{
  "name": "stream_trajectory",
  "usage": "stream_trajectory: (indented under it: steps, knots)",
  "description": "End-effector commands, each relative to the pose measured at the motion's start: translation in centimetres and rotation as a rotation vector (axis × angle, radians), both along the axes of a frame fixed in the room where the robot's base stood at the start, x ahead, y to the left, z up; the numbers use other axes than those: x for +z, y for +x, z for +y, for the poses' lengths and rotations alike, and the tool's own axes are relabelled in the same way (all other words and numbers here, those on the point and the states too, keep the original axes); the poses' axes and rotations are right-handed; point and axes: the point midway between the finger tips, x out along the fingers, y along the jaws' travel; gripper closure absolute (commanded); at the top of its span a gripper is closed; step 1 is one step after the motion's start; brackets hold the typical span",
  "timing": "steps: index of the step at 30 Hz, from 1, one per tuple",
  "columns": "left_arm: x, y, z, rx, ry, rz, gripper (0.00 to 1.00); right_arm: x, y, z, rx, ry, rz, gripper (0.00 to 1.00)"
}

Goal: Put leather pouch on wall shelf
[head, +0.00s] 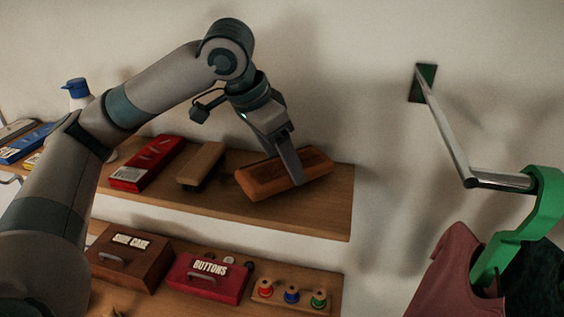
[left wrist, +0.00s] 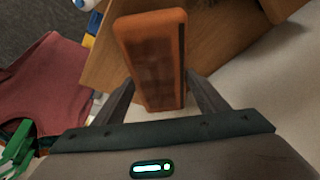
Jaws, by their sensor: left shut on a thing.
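The brown leather pouch (head: 257,182) is an oblong block-like case at the right end of the upper wall shelf (head: 318,212). My left gripper (head: 290,168) is shut on the pouch, with one finger across its near side. The pouch also shows between both fingers in the left wrist view (left wrist: 157,62). It is slightly tilted against the shelf edge, and I cannot tell whether its underside touches the board. My right gripper is not in view.
A wooden-backed brush (head: 203,160) and a red box (head: 148,163) lie left of the pouch. The lower shelf holds a brown box (head: 130,262), a red buttons box (head: 208,279) and a spool rack (head: 290,295). A metal wall rail (head: 447,133) with a green hanger (head: 545,205) juts out at right.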

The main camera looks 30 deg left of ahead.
Motion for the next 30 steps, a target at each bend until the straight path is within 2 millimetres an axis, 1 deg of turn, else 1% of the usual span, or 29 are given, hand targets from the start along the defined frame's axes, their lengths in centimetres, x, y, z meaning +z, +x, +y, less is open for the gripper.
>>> stream_trajectory:
  steps: [1,6,17,18,20,21,30]
  knots:
    - [-0.3,0.0,0.1,0.001,0.001,0.001,0.67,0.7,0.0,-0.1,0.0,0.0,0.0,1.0]
    - [-1.7,0.0,0.0,0.0,0.001,0.0,0.67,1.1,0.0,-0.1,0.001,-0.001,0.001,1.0]
    - [-1.9,0.0,0.0,0.0,0.0,-0.001,0.67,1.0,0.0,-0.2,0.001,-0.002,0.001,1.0]
    - [-2.1,0.0,0.0,0.0,0.0,0.0,0.31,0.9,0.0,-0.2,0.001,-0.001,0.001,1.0]
    - [-2.0,0.0,0.0,0.0,0.001,0.0,0.17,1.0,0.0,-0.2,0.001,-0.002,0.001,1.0]
    - [-2.0,0.0,0.0,0.0,0.001,0.0,0.15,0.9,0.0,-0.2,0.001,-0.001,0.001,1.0]
    - [-1.9,0.0,0.0,0.001,0.0,-0.001,0.15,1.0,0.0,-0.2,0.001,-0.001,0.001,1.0]
